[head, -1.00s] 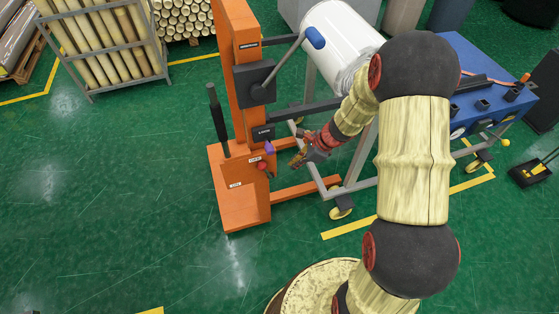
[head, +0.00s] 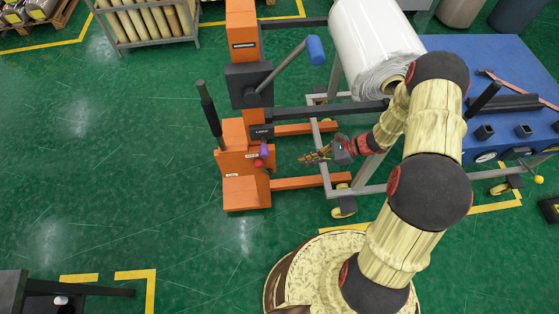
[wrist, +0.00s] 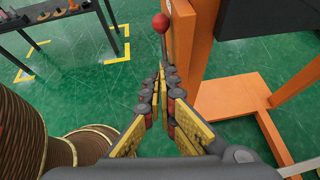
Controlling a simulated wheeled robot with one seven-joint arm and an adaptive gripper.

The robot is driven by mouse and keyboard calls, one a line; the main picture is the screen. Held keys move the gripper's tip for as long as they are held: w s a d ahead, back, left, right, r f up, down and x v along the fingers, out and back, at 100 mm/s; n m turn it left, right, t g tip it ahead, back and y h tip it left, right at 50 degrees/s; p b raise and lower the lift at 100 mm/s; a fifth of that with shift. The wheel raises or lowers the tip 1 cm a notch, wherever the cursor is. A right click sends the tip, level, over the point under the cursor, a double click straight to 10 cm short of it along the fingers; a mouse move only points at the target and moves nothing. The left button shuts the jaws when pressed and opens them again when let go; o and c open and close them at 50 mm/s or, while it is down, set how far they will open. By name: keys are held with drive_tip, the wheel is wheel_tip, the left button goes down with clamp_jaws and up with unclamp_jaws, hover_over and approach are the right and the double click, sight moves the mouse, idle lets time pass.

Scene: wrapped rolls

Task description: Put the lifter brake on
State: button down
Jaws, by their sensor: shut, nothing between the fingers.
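The orange lifter (head: 245,190) stands left of my arm in the head view. Low on its body are a purple lever (head: 264,151) and a red knob (head: 258,163) beside small labels too small to read. The wrist view shows a red ball knob (wrist: 161,23) on a thin stem against the orange body (wrist: 182,40). I cannot tell from the labels which control is the brake. My gripper (head: 306,158) is right of these controls, apart from them. In the wrist view its fingers (wrist: 162,78) are together and empty, with the red knob beyond their tips.
A white wrapped roll (head: 372,45) lies on a grey stand (head: 385,188) behind my arm. A blue table (head: 490,65) is at right. A crank with a blue grip (head: 315,50) juts from the lifter.

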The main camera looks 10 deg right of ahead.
sight(259, 167)
drive_tip(key=shift+w+a+r+b+x, duration=0.1)
drive_tip(key=shift+a+r+b+x, duration=0.25)
drive_tip(key=shift+x, duration=1.8)
drive_tip(key=shift+w+a+r+b+x, duration=0.1)
drive_tip(key=shift+r+b+x, duration=0.3)
drive_tip(key=shift+x, duration=1.7)
drive_tip(key=shift+w+a+r+b+x, duration=0.1)
drive_tip(key=shift+a+r+b+x, duration=0.3)
drive_tip(key=shift+x, duration=1.75)
drive_tip(key=shift+d+r, duration=0.1)
drive_tip(key=shift+r, duration=0.05)
drive_tip(key=shift+a+h+p, duration=0.3)
drive_tip(key=shift+h+p, duration=0.1)
drive_tip(key=shift+a, duration=0.1)
drive_tip(key=shift+h, duration=0.4)
drive_tip(key=shift+a+f+b, duration=0.2)
drive_tip(key=shift+a+b, duration=0.05)
drive_tip(key=shift+a, duration=0.9)
drive_tip(key=shift+a+f+b, duration=0.15)
drive_tip(key=shift+a+b, duration=0.1)
drive_tip(key=shift+a, duration=0.95)
